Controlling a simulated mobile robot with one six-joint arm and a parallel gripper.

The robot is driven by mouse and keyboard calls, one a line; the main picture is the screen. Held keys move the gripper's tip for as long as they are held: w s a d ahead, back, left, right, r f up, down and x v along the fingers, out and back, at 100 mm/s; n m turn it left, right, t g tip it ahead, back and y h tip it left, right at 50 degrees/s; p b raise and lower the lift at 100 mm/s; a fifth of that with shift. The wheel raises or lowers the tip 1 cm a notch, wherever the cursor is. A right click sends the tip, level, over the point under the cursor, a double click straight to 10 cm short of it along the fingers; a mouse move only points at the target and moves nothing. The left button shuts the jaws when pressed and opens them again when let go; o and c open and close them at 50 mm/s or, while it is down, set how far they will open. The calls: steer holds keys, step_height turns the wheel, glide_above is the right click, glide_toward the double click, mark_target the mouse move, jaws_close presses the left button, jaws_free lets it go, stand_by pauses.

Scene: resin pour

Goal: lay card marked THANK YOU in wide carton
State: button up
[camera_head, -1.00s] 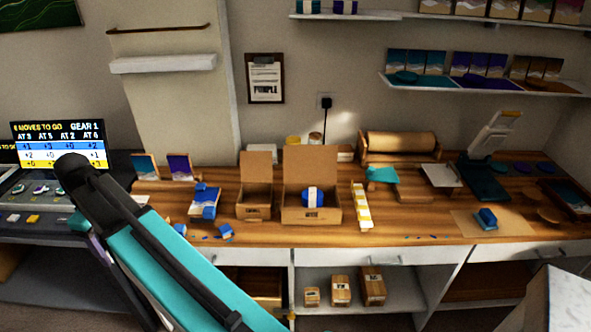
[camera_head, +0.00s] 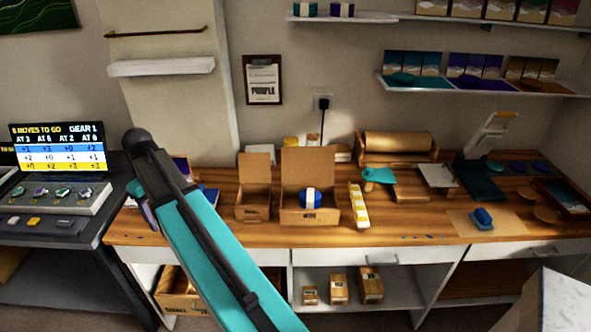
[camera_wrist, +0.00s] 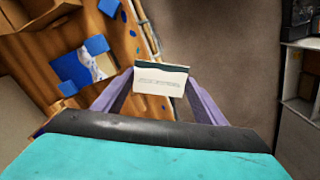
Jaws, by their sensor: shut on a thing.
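My gripper (camera_wrist: 160,98) is shut on a small white card (camera_wrist: 160,80) with a dark top edge. The card's printed line is too small to read. In the head view only a purple finger of my gripper (camera_head: 146,208) shows beside the teal arm, left of the cartons, and the card cannot be made out. The wide carton (camera_head: 310,217) stands open on the bench, lid up at the back. A blue round thing with a white band (camera_head: 310,198) sits in it.
A narrower open carton (camera_head: 253,212) stands just left of the wide one. A strip with yellow and white blocks (camera_head: 358,205) lies to its right. A blue-and-white piece (camera_wrist: 82,68) and blue scraps lie on the bench. A wooden roller (camera_head: 398,143) stands behind.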

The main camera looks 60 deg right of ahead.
steer(key=s+d+m+p, duration=0.2)
steer(key=s+d+m, duration=0.2)
steer(key=s+d, duration=0.4)
steer(key=s+d+m+p, duration=0.2)
steer(key=s+d, duration=0.7)
steer(key=d, duration=1.1)
steer(key=s+d+m+p, duration=0.2)
steer(key=s+d+m, duration=0.4)
steer(key=d, duration=0.8)
steer(key=s, duration=0.2)
steer(key=shift+s, duration=0.3)
steer(key=shift+a+f+b, duration=0.1)
steer(key=shift+f+b, duration=1.95)
steer(key=shift+f, duration=1.6)
steer(key=o, duration=0.8)
